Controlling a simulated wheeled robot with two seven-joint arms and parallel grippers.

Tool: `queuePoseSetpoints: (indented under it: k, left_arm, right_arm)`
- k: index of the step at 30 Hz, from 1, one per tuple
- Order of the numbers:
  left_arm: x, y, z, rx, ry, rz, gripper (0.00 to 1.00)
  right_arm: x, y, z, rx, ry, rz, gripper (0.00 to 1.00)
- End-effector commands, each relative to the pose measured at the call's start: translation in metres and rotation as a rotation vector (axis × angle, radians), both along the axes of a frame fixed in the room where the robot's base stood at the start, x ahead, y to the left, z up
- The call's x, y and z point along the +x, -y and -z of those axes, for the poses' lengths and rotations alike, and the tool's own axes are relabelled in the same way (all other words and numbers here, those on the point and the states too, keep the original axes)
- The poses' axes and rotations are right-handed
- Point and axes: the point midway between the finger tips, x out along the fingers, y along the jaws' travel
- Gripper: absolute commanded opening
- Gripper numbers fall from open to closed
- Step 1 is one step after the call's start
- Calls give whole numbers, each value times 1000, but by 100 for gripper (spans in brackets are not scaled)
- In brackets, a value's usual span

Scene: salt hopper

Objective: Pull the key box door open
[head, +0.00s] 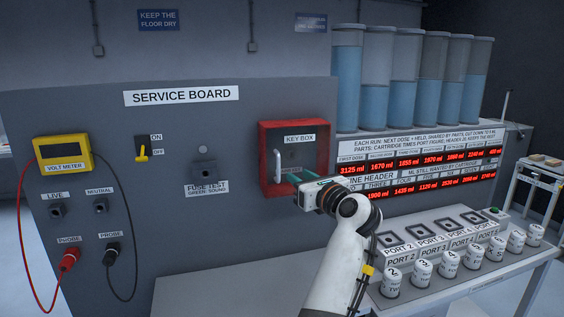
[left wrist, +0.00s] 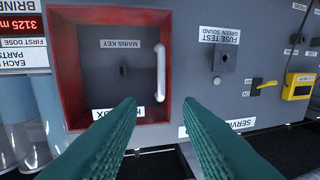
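The key box (head: 295,136) is a red-framed box on the grey service board, labelled KEY BOX. Its door looks shut and see-through, with a MAINS KEY label and a small dark fitting (left wrist: 123,70) showing behind it. The white bar handle (head: 277,165) is near the box's left edge in the head view; in the left wrist view, which is upside down, the handle (left wrist: 161,72) is on the right. My left gripper (head: 285,179) has its teal fingers spread in front of the door's lower part. The handle lies beyond the gap between the fingertips, apparently untouched. My right gripper is out of view.
A fuse test unit (head: 204,170), an ON/OFF switch (head: 142,152) and a yellow volt meter (head: 62,153) are on the board left of the box. Tall blue-filled cylinders (head: 376,85) and a bench with several white cartridges (head: 422,272) stand to the right.

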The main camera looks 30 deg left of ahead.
Motion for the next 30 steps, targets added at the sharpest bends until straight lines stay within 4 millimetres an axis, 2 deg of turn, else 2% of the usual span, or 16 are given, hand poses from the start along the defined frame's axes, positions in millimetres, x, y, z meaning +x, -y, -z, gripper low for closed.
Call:
queuePoseSetpoints:
  k: [1, 9, 15, 27, 28, 30]
  left_arm:
    - [4, -11, -4, 4, -1, -4, 33]
    - [31, -58, -5, 8, -5, -4, 33]
    - [44, -80, -2, 7, -4, -2, 33]
    - [49, -87, 0, 5, -2, 0, 33]
    - [49, -87, 0, 6, -2, 0, 31]
    - [49, -87, 0, 6, -2, 0, 19]
  right_arm:
    - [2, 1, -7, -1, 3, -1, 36]
    - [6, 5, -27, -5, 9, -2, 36]
    - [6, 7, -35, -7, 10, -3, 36]
    - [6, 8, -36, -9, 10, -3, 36]
    - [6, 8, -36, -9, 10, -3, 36]
    - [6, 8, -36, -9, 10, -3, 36]
